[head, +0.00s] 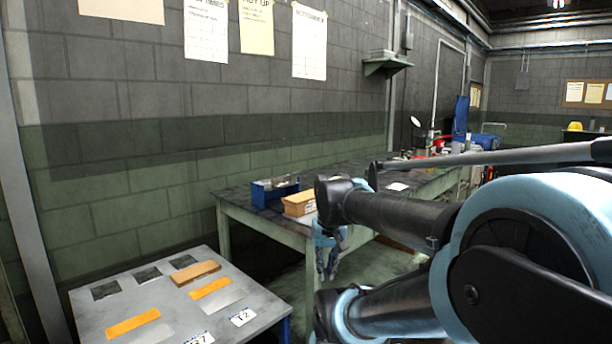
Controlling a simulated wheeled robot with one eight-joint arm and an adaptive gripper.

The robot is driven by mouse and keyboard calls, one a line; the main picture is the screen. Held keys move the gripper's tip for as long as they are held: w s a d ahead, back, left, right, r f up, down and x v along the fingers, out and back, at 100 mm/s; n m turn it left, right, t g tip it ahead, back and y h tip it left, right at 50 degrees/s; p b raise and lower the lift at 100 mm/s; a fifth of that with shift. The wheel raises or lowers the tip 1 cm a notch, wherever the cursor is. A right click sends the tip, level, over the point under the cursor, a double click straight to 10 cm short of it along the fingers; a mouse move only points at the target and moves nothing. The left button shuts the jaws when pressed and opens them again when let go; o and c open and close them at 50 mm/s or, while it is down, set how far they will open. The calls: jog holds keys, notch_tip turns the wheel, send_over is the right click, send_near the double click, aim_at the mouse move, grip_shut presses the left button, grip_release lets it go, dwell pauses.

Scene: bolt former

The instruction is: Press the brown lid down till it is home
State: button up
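A brown box-like block (300,203) sits near the front edge of the dark workbench, just right of a blue bin. Its top is lighter brown, and I cannot tell whether that top is a separate lid or how it is seated. Another brown block (195,273) lies on the grey low table, beside dark square recesses. My gripper (328,270) hangs fingers down in front of the bench edge, below and right of the brown box and apart from both brown pieces. Its fingers are small in view, and their gap is unclear. My arm covers part of the bench.
The blue bin (273,191) holds grey items. The grey low table (100,299) has orange strips (133,322) and white labels (243,317) on it. A gap of open floor lies between the low table and the workbench (262,222). A green shelf (387,64) juts from the wall.

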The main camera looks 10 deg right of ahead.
jog(key=w+r+m, duration=0.1)
jog(key=w+r, duration=0.3)
jog(key=w+r+m, duration=0.2)
jog(key=w+r, duration=0.3)
jog(key=w+r+m+g, duration=0.1)
jog(key=w+r, duration=0.4)
jog(key=shift+w+r+m, duration=0.2)
jog(key=shift+m, duration=0.2)
grip_shut()
notch_tip(320, 180, up, 8)
jog(key=m+g, duration=0.1)
jog(key=m, duration=0.4)
send_over(307, 195)
jog(key=shift+a+f, duration=0.1)
jog(key=shift+f, duration=3.3)
jog(key=shift+f, duration=1.35)
jog(key=shift+r, duration=0.1)
